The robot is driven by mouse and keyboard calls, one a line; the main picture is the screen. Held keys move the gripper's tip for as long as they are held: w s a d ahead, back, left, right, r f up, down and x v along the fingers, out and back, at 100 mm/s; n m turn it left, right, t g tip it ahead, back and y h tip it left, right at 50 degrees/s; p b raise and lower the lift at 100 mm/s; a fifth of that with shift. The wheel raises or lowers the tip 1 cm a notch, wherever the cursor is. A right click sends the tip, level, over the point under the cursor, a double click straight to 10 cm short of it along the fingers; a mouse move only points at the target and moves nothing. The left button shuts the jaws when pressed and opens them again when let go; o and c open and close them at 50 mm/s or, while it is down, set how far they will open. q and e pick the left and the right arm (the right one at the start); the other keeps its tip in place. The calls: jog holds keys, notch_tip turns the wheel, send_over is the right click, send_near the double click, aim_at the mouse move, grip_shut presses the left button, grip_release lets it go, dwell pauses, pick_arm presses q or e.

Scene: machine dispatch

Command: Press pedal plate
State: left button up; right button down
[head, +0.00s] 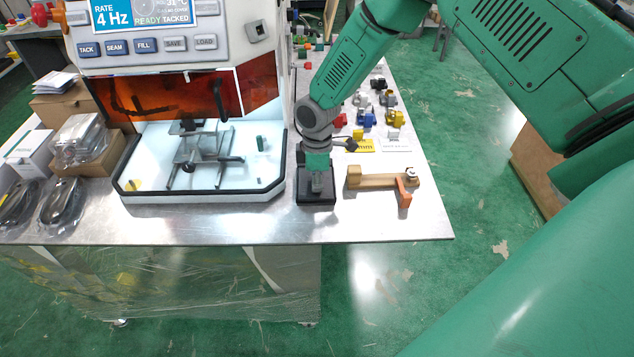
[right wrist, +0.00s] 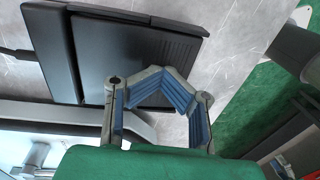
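The pedal plate (head: 316,198) is a black, flat block on the metal table, just right of the welding cabinet. In the right wrist view the plate (right wrist: 140,50) is dark with a ridged part and a hinged-looking edge. My right gripper (head: 317,187) points down over the plate and hides part of it. In the right wrist view its fingers (right wrist: 165,78) meet at the tips, with nothing between them, over the plate's near edge. I cannot tell whether the tips touch the plate. My left gripper is not in view.
The welding cabinet (head: 200,190) with a metal fixture inside stands left of the pedal. A wooden piece with an orange part (head: 385,182) lies to its right. Small coloured parts (head: 368,117) stand behind. Boxes and bagged items (head: 75,145) crowd the left. The table's front edge is clear.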

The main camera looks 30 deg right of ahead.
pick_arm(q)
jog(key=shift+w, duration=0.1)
pick_arm(e)
jog(key=shift+s+f, duration=0.35)
jog(key=shift+f, duration=0.05)
jog(key=shift+r, duration=0.1)
jog(key=shift+a+r+p, duration=0.15)
jog(key=shift+r+p, duration=0.15)
jog(key=shift+p, duration=0.05)
notch_tip(320, 180, up, 4)
jog(key=p, duration=0.3)
jog(key=shift+w+a+r+p, duration=0.15)
jog(key=shift+r+p, duration=0.1)
jog(key=shift+p, duration=0.05)
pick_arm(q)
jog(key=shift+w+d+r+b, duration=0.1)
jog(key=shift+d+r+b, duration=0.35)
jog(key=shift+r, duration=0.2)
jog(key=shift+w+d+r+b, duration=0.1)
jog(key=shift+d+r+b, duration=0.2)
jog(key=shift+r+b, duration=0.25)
pick_arm(e)
notch_tip(320, 180, up, 9)
jog(key=shift+s+d, duration=0.2)
jog(key=shift+d, duration=0.1)
